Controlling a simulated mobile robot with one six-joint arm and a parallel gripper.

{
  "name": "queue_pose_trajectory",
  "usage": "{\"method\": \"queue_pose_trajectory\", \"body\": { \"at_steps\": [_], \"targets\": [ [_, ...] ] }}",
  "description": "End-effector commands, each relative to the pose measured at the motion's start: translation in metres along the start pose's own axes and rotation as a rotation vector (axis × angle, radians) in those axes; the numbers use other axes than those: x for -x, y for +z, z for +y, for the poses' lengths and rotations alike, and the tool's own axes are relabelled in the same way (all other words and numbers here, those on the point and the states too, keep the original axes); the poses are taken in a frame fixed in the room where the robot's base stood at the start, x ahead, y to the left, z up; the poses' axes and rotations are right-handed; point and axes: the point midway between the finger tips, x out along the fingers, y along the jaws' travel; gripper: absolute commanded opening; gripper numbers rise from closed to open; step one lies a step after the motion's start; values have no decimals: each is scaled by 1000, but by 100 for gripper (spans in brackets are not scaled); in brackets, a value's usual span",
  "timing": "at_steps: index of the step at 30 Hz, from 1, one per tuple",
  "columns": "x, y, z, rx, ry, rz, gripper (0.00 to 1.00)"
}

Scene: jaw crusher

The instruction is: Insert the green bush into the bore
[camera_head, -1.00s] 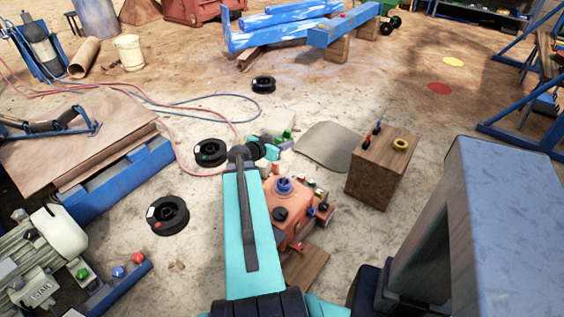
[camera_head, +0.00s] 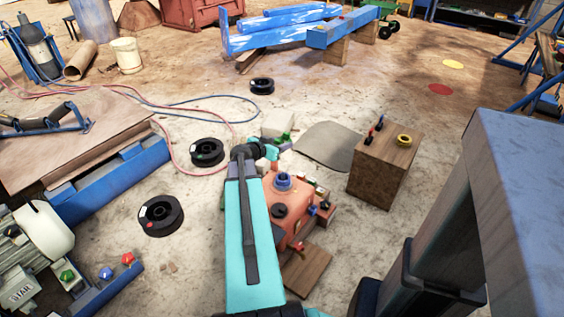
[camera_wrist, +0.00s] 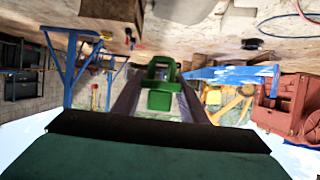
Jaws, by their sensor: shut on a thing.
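In the wrist view a green piece, seemingly the green bush (camera_wrist: 160,98), sits between the two grey fingers of my gripper (camera_wrist: 160,86), which is shut on it. The picture there is upside down. In the head view my arm covers most of the gripper, and I cannot make out the bush. An orange housing (camera_head: 288,200) stands on the floor just right of my arm. A blue ring (camera_head: 283,181) and a dark round part (camera_head: 279,211) are on its top. I cannot tell which opening is the bore for the green bush.
A wooden block (camera_head: 384,170) with a yellow ring (camera_head: 404,140) stands right of the housing. Black spools (camera_head: 161,216) lie on the left floor. A grey motor (camera_head: 42,250) is at lower left. Blue beams (camera_head: 300,25) lie at the back.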

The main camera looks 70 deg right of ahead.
Motion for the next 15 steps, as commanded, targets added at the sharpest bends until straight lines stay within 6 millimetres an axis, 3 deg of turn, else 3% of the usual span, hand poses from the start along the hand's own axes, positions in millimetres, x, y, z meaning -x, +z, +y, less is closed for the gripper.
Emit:
{"method": "queue_pose_trajectory", "body": {
  "at_steps": [1,15],
  "targets": [
    [-10,12,-3,0,0,1,9],
    [-64,61,-23,-2,-4,1,9]
  ]
}}
